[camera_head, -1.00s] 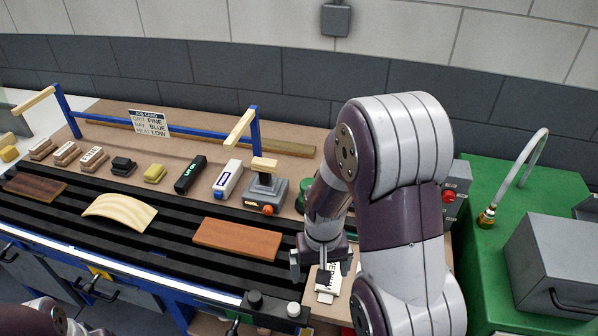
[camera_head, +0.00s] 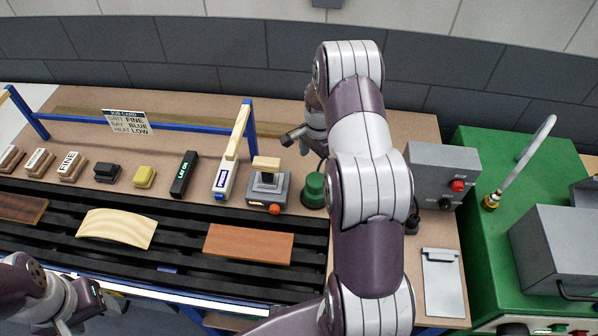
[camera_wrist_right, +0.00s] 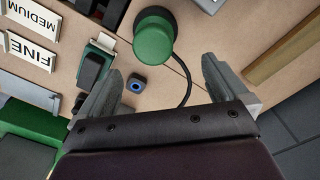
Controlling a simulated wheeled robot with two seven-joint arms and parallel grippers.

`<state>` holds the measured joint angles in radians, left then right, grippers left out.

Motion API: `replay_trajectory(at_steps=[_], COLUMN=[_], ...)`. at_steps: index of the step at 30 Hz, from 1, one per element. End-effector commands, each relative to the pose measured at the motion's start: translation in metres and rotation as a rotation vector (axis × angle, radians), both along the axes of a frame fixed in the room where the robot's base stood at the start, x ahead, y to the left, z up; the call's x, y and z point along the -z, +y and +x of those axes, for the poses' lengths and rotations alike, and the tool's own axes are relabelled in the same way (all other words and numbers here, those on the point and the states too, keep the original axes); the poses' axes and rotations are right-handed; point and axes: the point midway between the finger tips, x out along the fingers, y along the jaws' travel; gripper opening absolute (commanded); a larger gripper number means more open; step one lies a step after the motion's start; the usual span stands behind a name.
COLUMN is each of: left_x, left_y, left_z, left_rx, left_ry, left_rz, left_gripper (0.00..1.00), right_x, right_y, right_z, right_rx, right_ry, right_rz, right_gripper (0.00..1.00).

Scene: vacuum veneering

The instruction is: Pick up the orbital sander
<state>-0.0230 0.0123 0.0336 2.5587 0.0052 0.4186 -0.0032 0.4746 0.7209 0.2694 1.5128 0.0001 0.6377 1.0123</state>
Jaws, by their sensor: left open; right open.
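The orbital sander appears to be the green round-topped tool (camera_head: 313,190) on the bench, right of the grey block with a wooden handle (camera_head: 268,188). My right arm partly covers it in the head view. In the right wrist view the green sander (camera_wrist_right: 153,40) stands beyond the fingertips, with a black cable running from it. My left gripper (camera_head: 92,312) is low at the left, partly out of frame, and holds nothing visible.
A blue-posted rail (camera_head: 247,130) stands along the back. A slatted black bed (camera_head: 180,215) holds veneer pieces. A grey control box (camera_head: 440,172) with a red button and a green machine (camera_head: 490,220) stand at right.

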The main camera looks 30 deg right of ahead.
Motion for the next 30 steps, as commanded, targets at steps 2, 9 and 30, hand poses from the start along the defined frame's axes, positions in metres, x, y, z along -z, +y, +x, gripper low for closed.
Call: replay_trajectory(at_steps=[2,9,30], left_x=[-0.007,-0.028,-0.06], left_y=[0.0,0.0,0.0], left_z=[0.0,0.0,0.001], left_rx=[0.0,0.0,0.0], left_ry=[0.0,0.0,0.0], left_rz=[0.0,0.0,0.0], left_gripper=[0.6,0.6,0.6], right_x=[0.007,0.058,0.126], right_y=[0.0,0.001,0.006], right_z=[-0.001,-0.002,0.0], right_rx=[0.001,-0.001,-0.002], right_ry=[0.004,0.003,0.0], right_rz=[0.002,0.002,0.0], right_gripper=[1.0,1.0,1.0])
